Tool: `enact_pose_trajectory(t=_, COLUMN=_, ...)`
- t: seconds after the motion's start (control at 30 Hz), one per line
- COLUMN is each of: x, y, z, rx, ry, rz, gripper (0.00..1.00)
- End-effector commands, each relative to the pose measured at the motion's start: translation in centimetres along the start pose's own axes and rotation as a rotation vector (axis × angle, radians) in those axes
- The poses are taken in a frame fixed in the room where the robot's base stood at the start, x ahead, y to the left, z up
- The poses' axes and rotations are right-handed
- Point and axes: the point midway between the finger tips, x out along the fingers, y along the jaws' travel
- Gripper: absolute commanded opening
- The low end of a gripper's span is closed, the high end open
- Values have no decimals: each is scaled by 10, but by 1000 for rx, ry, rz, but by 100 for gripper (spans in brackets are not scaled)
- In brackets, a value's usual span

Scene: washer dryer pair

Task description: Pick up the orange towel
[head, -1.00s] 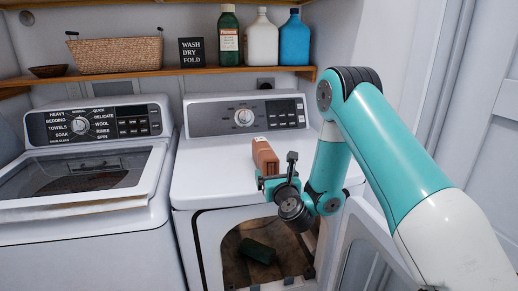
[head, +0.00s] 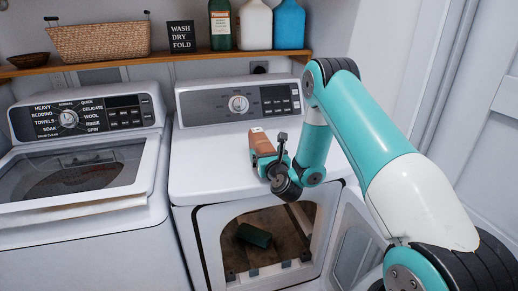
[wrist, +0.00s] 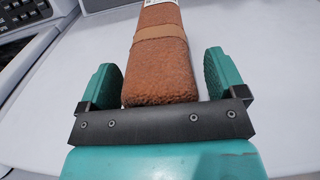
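The orange towel (head: 262,143) is a folded, brownish-orange bundle with a lighter band and a white label. It lies on the white top of the dryer (head: 205,165), near the front middle. In the wrist view the towel (wrist: 160,60) stretches away from my gripper (wrist: 163,82). The two teal fingers are spread, one on each side of the towel's near end, with a gap showing on both sides. My gripper (head: 268,165) also shows at the towel's near end in the head view, where the arm partly hides its fingers.
The dryer door (head: 357,245) hangs open on the right, below my arm. A dark green cloth (head: 254,235) lies inside the drum. A washer (head: 85,225) stands at left. A shelf (head: 185,61) behind holds a basket (head: 98,41), a sign and bottles. The dryer top left of the towel is clear.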

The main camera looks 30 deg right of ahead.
Motion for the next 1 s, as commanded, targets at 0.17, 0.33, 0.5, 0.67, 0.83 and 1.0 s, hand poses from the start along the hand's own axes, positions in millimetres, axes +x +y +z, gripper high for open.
enact_pose_trajectory(t=0.17, x=0, y=0, z=0, rx=-1, ry=0, rz=-1, gripper=48)
enact_pose_trajectory(t=0.33, x=0, y=1, z=1, rx=0, ry=-2, rz=0, gripper=31)
enact_pose_trajectory(t=0.5, x=0, y=2, z=2, rx=-1, ry=-2, rz=2, gripper=31)
enact_pose_trajectory(t=0.67, x=0, y=3, z=14, rx=-1, ry=-2, rz=2, gripper=31)
enact_pose_trajectory(t=0.83, x=0, y=2, z=45, rx=0, ry=-3, rz=2, gripper=31)
enact_pose_trajectory(t=1.0, x=0, y=3, z=89, rx=1, ry=-2, rz=2, gripper=31)
